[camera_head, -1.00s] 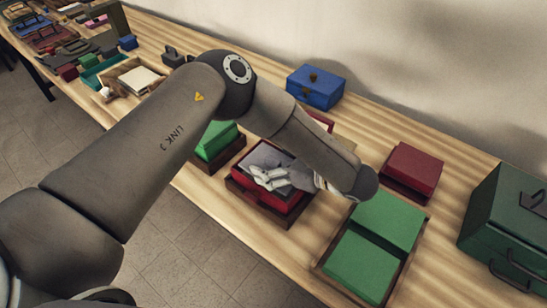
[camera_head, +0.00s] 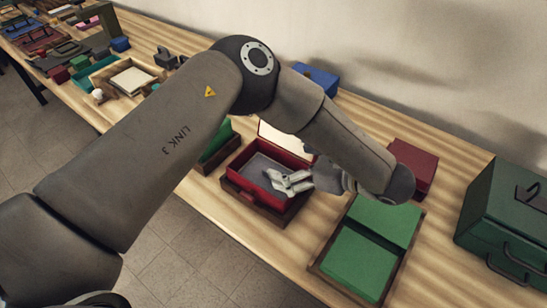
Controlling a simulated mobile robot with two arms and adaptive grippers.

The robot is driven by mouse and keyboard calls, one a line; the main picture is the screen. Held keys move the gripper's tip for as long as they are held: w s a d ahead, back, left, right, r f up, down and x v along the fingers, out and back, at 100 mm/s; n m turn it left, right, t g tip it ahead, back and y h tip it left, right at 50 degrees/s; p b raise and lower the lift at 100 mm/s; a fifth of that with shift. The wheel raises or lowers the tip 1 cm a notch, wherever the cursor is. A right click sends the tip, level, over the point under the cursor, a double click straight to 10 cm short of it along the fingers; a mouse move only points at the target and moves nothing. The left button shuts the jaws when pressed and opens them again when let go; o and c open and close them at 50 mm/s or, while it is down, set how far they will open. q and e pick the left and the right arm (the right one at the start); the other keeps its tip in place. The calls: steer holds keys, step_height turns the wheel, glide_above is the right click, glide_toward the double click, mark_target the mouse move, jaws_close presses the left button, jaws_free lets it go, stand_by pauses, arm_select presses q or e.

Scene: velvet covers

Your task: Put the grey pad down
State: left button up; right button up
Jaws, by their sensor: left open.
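The grey pad (camera_head: 259,166) lies flat inside the open red box (camera_head: 236,183), on its floor. Its right part is hidden behind my left gripper. My left gripper (camera_head: 276,181) is open and reaches in from the right over the box, with its fingers just above or touching the pad; I cannot tell which. My right gripper is not in view.
An open box with green lining (camera_head: 362,262) stands to the right of the red box. A closed dark red box (camera_head: 416,160) and a large dark green case (camera_head: 500,210) are farther right. A blue box (camera_head: 320,80) is behind my arm, and a green-lined box (camera_head: 213,149) is left.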

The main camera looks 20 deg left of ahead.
arm_select(q)
steer(key=shift+v, duration=2.55)
